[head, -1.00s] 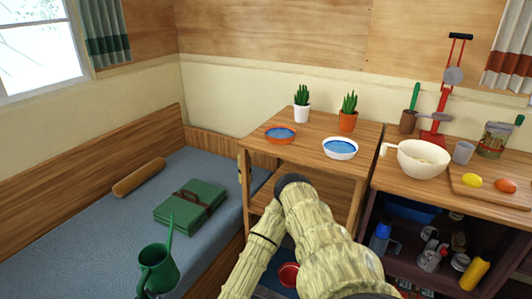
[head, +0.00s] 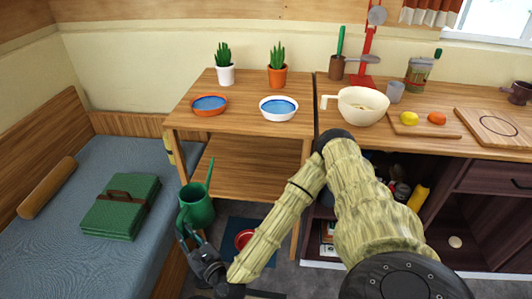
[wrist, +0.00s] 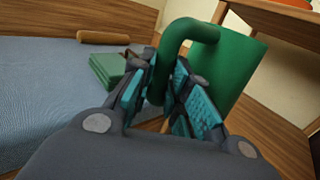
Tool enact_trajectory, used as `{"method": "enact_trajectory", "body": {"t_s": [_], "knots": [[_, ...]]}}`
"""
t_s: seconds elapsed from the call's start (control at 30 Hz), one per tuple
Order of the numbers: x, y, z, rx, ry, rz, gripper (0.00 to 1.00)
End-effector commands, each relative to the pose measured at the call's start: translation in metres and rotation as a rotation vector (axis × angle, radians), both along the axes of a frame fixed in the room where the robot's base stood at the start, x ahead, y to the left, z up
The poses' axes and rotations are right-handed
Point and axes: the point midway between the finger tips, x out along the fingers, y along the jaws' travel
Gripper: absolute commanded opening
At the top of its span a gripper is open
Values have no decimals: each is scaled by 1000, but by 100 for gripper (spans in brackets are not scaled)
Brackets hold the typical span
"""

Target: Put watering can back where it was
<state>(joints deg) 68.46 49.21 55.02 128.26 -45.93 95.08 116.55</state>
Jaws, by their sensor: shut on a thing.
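The green watering can (head: 197,205) is in the head view, held in the air in front of the wooden shelf table (head: 245,165), near the bed's edge. Its spout points up. My gripper (head: 192,240) is shut on the can's handle. In the wrist view the handle passes between the teal finger pads of my gripper (wrist: 168,95), and the can's body (wrist: 225,75) is to the right. The can's underside is hidden in the wrist view.
On the shelf table stand two potted cacti (head: 225,75), an orange dish (head: 209,105) and a white dish (head: 278,108). The lower shelf (head: 225,175) looks bare where visible. The bed (head: 60,240) at left bears a green folded case (head: 120,207) and a bolster (head: 47,188). A red bowl (head: 243,239) is low down.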

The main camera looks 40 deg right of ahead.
Motion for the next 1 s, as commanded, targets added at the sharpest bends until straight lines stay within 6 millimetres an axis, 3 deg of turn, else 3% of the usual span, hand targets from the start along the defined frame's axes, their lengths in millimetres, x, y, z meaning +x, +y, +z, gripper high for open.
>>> {"method": "enact_trajectory", "body": {"t_s": [1.0], "knots": [[61,-142,-18,1,-8,-98,0]]}}
